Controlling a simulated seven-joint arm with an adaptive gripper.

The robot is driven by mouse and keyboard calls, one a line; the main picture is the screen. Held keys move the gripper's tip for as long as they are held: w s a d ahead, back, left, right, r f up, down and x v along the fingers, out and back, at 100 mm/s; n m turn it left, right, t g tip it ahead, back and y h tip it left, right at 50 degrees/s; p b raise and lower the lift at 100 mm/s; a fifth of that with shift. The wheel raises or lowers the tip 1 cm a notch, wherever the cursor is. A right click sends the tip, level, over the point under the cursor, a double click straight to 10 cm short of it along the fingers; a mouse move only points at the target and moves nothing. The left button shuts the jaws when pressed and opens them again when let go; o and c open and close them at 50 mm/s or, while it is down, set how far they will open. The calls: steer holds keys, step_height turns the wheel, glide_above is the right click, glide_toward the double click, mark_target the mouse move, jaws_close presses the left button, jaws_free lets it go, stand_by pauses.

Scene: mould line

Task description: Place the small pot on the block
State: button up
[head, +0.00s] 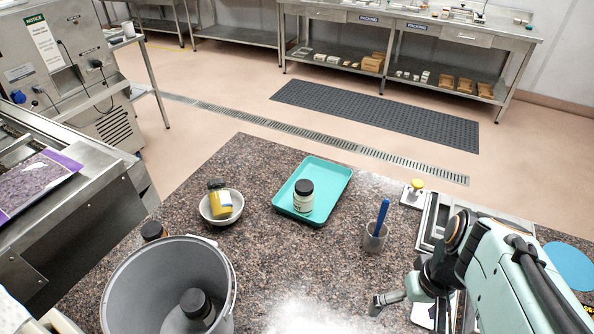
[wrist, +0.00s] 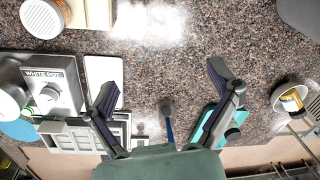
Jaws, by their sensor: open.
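My gripper (wrist: 162,86) is open and empty, its fingers wide apart above the speckled counter; in the head view it shows at the lower right (head: 408,300). I cannot tell for sure which vessel is the small pot. A small jar with a black lid (head: 303,196) stands upright on the teal tray. Another dark-lidded jar (head: 196,305) is inside the grey bucket. A yellow-labelled jar (head: 221,203) leans in a white bowl. A pale tan block-like piece (wrist: 98,14) lies at the top left of the wrist view; I cannot tell if it is the block.
A grey cup (head: 375,240) holds a blue-handled tool, beyond my gripper. The teal tray (head: 335,174) and white bowl (head: 232,217) stand farther left. The tall grey bucket (head: 125,285) fills the near left. A steel unit (wrist: 66,75) is left in the wrist view. The middle counter is clear.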

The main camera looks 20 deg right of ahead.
steer(key=s+a+r+n+g, duration=0.1)
steer(key=a+n, duration=0.4)
steer(key=a, duration=0.9)
steer(key=shift+s+a+r, duration=0.3)
steer(key=shift+s+r, duration=0.1)
steer(key=shift+r, duration=0.25)
